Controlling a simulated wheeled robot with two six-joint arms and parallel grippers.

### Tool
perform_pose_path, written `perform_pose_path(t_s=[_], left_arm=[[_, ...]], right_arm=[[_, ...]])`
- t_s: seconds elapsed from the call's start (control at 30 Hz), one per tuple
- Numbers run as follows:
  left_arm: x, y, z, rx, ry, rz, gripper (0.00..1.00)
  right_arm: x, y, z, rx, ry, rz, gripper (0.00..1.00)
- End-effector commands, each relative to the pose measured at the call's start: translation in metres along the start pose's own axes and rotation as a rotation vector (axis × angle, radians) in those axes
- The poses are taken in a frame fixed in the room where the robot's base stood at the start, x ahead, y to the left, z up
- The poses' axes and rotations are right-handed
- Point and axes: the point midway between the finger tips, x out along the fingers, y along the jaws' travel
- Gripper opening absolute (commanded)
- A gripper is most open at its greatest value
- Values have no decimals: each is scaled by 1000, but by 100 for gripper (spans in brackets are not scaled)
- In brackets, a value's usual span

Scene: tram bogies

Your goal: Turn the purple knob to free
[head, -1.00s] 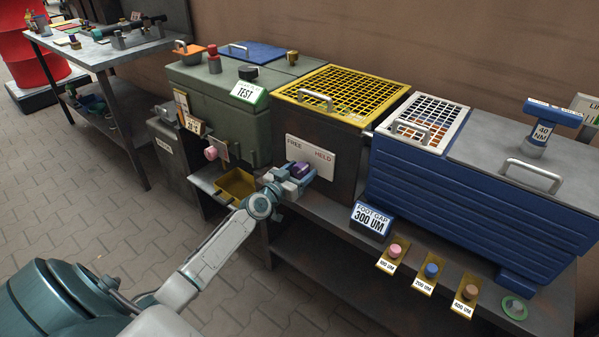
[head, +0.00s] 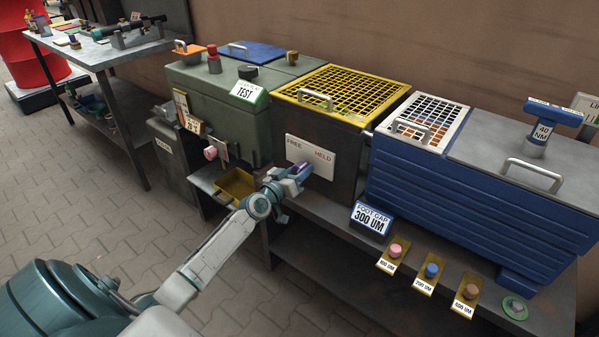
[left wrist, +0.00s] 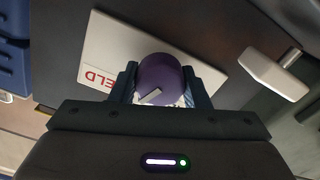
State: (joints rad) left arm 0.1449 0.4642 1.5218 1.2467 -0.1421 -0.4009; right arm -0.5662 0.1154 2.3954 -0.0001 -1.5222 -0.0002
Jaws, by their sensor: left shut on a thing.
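My left gripper (head: 297,172) is shut on the knob. In the left wrist view the round knob (left wrist: 160,76) is between the two fingers (left wrist: 161,86), with a short white line on its face. The plate (left wrist: 110,50) shows there upside down, with part of HELD readable. FREE is hidden in that view. In the head view the fingers cover part of the knob. My right gripper is out of view.
A yellow grille (head: 345,92) with a handle tops the dark cabinet. A yellow tray (head: 236,184) is left of my gripper. A blue FOOT GAP sign (head: 370,219) stands on the shelf to the right. A green housing (head: 217,110) and a blue ribbed box (head: 465,190) flank the cabinet.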

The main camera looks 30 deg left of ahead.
Motion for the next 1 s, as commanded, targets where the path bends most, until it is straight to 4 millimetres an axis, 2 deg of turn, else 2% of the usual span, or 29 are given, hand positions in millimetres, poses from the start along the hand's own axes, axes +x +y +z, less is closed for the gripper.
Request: perform_pose_path(t_s=[0.47, 1.0], left_arm=[[0, 0, 0, -454, 0, 0, 19], [0, 0, 0, -925, 0, -1, 19]], right_arm=[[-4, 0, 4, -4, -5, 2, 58], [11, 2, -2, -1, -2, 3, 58]])
